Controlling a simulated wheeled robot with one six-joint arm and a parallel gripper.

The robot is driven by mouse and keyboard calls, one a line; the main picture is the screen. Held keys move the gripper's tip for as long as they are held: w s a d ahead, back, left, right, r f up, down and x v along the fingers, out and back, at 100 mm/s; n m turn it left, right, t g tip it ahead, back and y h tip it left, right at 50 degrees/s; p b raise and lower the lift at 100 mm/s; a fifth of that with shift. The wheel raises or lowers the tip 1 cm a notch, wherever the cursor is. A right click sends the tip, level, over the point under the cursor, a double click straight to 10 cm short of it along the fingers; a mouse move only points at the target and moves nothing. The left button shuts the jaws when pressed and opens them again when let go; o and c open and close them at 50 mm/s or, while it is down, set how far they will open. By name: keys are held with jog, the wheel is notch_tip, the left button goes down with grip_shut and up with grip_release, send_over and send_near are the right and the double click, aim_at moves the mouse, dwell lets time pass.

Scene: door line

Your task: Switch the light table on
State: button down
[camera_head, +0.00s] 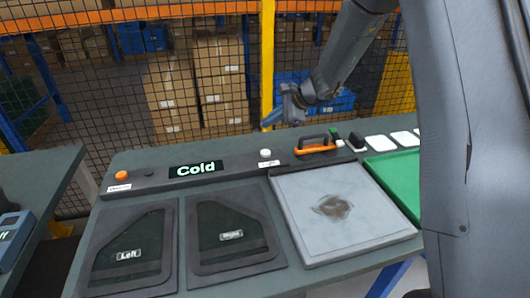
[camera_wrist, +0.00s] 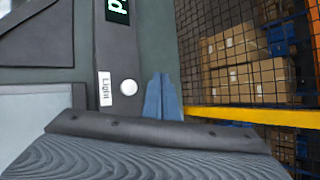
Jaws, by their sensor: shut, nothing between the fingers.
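The light table (camera_head: 345,210) is a pale grey panel on the bench with a dark brown smudge in its middle; I see no clear glow from it. A round white button (camera_head: 265,153) sits on the dark strip behind it. In the wrist view the button (camera_wrist: 128,87) stands beside a label reading "Light" (camera_wrist: 105,90). My gripper (camera_head: 268,122) is shut and empty, above the back of the bench near the button. In the wrist view its blue fingers (camera_wrist: 162,88) are together, to the right of the button and apart from it in the picture.
A "Cold" display (camera_head: 196,169) and an orange button (camera_head: 121,175) share the strip. Dark frames labelled Left (camera_head: 128,255) and Right (camera_head: 232,236) lie in front. An orange-handled tool (camera_head: 315,149), green mat (camera_head: 397,180) and white cards (camera_head: 380,142) are to the right. Mesh fencing (camera_head: 110,100) stands behind.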

jog(key=b, duration=0.4)
send_over(268, 153)
notch_tip(268, 153, down, 7)
jog(key=shift+d+r, duration=0.1)
jog(key=shift+r, duration=0.05)
jog(key=shift+f+b, duration=1.05)
jog(key=shift+b, duration=0.15)
jog(key=shift+f, duration=0.2)
dwell(0.8)
jog(key=shift+f+b, duration=0.25)
jog(key=shift+b, duration=0.35)
jog(key=shift+f+b, duration=0.5)
jog(key=shift+b, duration=0.05)
dwell(0.5)
dwell(0.4)
jog(key=shift+r+p, duration=0.6)
jog(key=shift+r, duration=0.35)
